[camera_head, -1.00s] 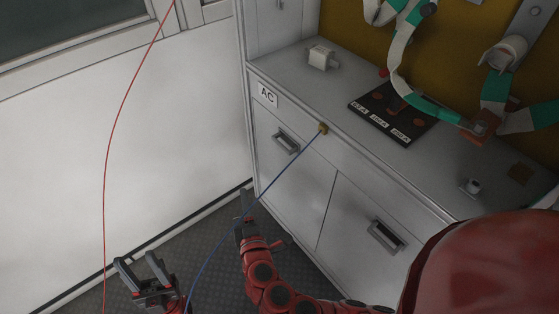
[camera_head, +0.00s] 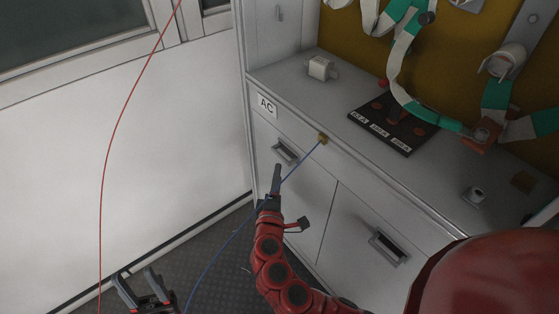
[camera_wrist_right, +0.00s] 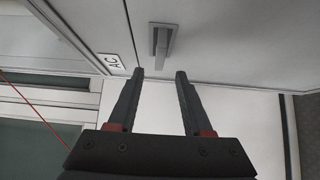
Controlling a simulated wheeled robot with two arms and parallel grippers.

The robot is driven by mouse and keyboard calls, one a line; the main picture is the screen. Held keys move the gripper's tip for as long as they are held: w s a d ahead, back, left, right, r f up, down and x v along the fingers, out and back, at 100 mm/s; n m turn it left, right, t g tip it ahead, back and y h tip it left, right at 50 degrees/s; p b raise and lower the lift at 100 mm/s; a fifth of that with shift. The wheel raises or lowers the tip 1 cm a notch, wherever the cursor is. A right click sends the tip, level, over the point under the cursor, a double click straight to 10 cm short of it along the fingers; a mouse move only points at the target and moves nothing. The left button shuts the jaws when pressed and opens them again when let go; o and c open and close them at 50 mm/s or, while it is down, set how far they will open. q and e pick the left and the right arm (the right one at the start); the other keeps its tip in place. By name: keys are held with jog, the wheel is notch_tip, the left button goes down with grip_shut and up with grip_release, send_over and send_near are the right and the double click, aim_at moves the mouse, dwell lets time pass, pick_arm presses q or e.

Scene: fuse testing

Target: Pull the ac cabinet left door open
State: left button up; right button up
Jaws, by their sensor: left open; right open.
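The AC cabinet (camera_head: 262,130) is white and carries an "AC" label. Its left door (camera_head: 300,215) looks closed flush, with a recessed grey handle (camera_head: 285,152) near the top; the handle (camera_wrist_right: 163,42) also shows in the right wrist view. My right gripper (camera_head: 277,174) is just below that handle in the head view. In the right wrist view its two fingers (camera_wrist_right: 160,72) are spread and empty, pointing toward the handle and apart from it. My left gripper (camera_head: 138,282) is open and empty at the lower left, away from the cabinet.
The right door (camera_head: 365,220) has its own handle (camera_head: 388,248). A blue cable (camera_head: 235,232) runs from a brass fitting (camera_head: 322,138) on the cabinet's front edge past my right gripper. A red cable (camera_head: 112,140) hangs at left. Free floor (camera_head: 228,275) lies before the cabinet.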

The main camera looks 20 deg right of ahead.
aim_at(280, 158)
jog(key=x, duration=0.6)
jog(key=shift+w, duration=0.1)
grip_shut()
dwell(1.2)
